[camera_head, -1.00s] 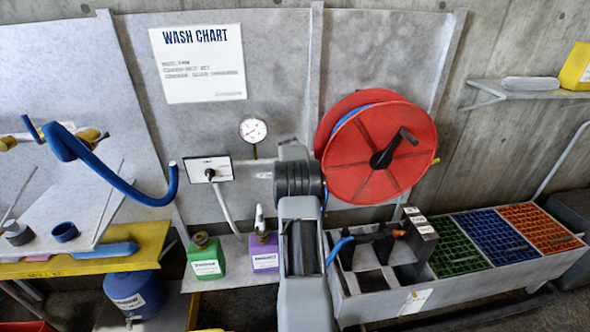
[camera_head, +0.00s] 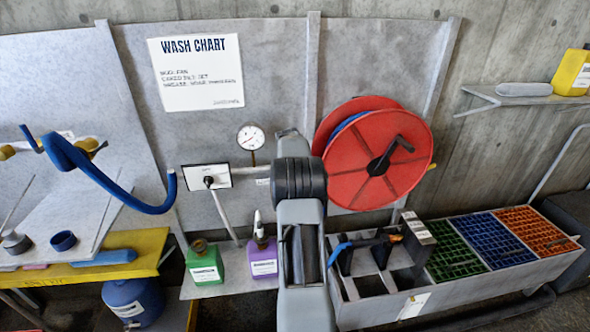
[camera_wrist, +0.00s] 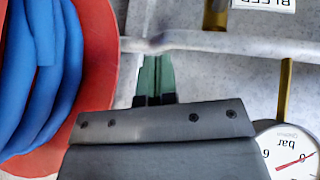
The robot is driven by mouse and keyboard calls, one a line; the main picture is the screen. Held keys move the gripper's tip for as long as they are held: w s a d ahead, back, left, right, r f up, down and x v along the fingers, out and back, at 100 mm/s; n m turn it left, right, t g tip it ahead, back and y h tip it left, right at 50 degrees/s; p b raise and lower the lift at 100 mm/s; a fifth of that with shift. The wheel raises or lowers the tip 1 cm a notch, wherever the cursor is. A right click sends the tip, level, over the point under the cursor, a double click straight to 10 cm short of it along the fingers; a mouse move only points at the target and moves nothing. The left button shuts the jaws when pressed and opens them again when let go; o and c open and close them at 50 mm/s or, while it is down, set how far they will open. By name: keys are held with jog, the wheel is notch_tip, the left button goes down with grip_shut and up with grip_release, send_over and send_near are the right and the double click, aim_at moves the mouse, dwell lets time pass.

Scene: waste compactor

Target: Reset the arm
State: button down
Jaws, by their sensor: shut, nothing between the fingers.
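My arm (camera_head: 300,215) rises through the middle of the head view, in front of the grey back panel. Its far end hides my gripper there. In the wrist view my gripper (camera_wrist: 154,82) shows as two dark green fingers close together. They are shut, with nothing held. A horizontal pipe (camera_wrist: 225,42) and the grey panel lie beyond the fingertips; I cannot tell the gap.
The red hose reel (camera_head: 405,165) is right of my arm, and the pressure gauge (camera_head: 250,136) is left. A green jug (camera_head: 205,263) and a purple bottle (camera_head: 262,258) stand on the low shelf. A trough (camera_head: 390,315) with coloured grates extends right.

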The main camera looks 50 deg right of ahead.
jog(key=v, duration=0.6)
jog(key=shift+s+d+b, duration=0.3)
jog(key=shift+d+b, duration=0.1)
jog(key=shift+r, duration=0.1)
jog(key=s+a+f+g+y, duration=0.1)
jog(key=s+a+f+y, duration=0.15)
jog(key=a+f, duration=0.3)
jog(key=s+a+r+n+y, duration=0.1)
jog(key=s+a, duration=0.4)
jog(key=a, duration=0.8)
jog(key=s+a+r+n+y, duration=0.1)
jog(key=s+a+n, duration=0.3)
jog(key=a, duration=1)
jog(key=s+a+r+n+t+y, duration=0.1)
jog(key=s+a+r+n, duration=0.1)
jog(key=s+a, duration=0.5)
jog(key=shift+a+y, duration=0.35)
jog(key=shift+a, duration=2.85)
jog(key=shift+r, duration=0.15)
